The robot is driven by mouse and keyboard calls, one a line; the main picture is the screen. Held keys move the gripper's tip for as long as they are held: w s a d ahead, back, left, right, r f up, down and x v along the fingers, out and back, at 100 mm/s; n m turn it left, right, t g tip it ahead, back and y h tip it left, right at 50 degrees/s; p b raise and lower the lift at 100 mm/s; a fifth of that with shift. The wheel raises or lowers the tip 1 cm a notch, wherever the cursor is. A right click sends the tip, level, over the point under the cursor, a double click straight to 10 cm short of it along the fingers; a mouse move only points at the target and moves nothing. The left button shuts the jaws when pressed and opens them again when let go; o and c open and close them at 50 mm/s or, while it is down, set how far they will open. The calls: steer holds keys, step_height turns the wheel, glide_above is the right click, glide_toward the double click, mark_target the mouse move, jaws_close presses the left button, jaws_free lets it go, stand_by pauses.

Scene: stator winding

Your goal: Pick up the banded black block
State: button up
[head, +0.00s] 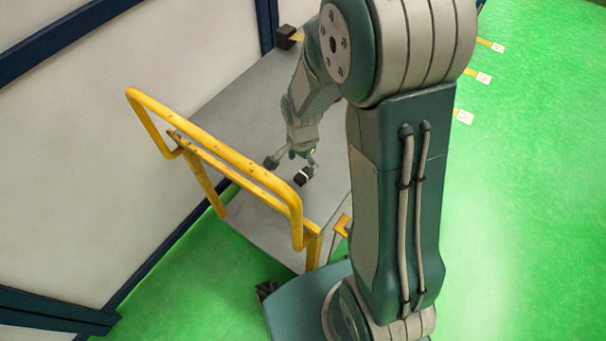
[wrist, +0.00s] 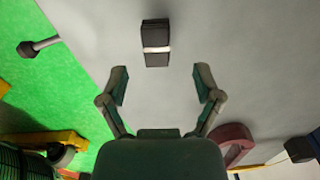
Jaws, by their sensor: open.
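The banded black block (wrist: 156,35) is a small dark block with a white band across its middle. In the wrist view it lies on the grey platform (wrist: 240,50), near the top centre. My gripper (wrist: 161,78) is open and empty, and the block is beyond the fingertips, roughly in line with the gap between them. In the head view the block (head: 302,177) shows beside my gripper (head: 292,160), near the yellow rail. I cannot tell the exact height of the gripper above the platform.
A yellow rail (head: 215,150) stands along the near left side of the platform (head: 275,225). In the wrist view a dark-ended rod (wrist: 40,46) is at the left and a dark red curved part (wrist: 234,137) at the lower right.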

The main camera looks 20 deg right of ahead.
mark_target(303, 173)
steer(key=f, duration=0.5)
steer(key=shift+d+f, duration=0.15)
steer(key=shift+d, duration=0.2)
steer(key=shift+a, duration=0.1)
steer(key=shift+a, duration=0.1)
steer(key=c, duration=0.5)
jaws_close()
